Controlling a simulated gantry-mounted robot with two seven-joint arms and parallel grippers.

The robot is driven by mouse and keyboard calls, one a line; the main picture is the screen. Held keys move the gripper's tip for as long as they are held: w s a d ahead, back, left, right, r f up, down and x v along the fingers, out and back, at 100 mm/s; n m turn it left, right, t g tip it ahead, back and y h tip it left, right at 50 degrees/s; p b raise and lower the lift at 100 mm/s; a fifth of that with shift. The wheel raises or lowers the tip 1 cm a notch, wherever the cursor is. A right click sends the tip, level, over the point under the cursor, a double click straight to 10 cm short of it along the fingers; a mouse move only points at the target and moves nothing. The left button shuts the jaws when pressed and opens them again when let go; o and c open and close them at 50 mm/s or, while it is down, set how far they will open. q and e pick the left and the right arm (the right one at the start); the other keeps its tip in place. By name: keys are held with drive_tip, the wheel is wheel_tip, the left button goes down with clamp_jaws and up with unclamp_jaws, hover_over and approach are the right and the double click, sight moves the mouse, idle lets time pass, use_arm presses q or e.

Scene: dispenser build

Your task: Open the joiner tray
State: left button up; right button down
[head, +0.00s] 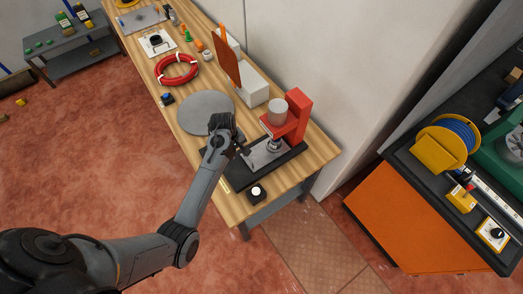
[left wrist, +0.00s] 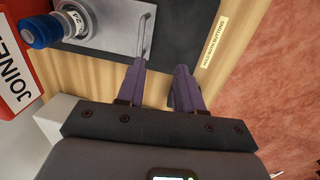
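The red joiner (head: 298,112) stands at the near right end of the wooden bench, with a grey cylinder on its head and a black base. Its flat grey tray (head: 262,156) lies on the base, and the tray (left wrist: 108,30) also shows in the left wrist view with a thin bar handle (left wrist: 148,32) along its edge. My left gripper (head: 244,152) is over the tray's front left side. In the left wrist view its two purple-grey fingers (left wrist: 164,68) stand apart with nothing visible between them. The left finger's tip appears close to the handle's end; contact cannot be told. My right gripper is out of view.
A blue-and-grey cylinder (left wrist: 55,28) is beside the tray. A round grey disc (head: 206,112) and red ring (head: 177,69) lie farther along the bench. A button box (head: 257,192) sits near the bench's front corner. An orange cabinet (head: 400,222) stands to the right.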

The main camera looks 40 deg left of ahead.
use_arm(q)
drive_tip(key=w+r, duration=0.2)
drive_tip(key=b, duration=0.1)
hover_over(247, 162)
drive_tip(key=shift+t, duration=0.3)
wheel_tip(247, 162, down, 10)
drive_tip(key=shift+w+f, duration=0.1)
drive_tip(key=shift+f, duration=0.1)
clamp_jaws()
idle(1.2)
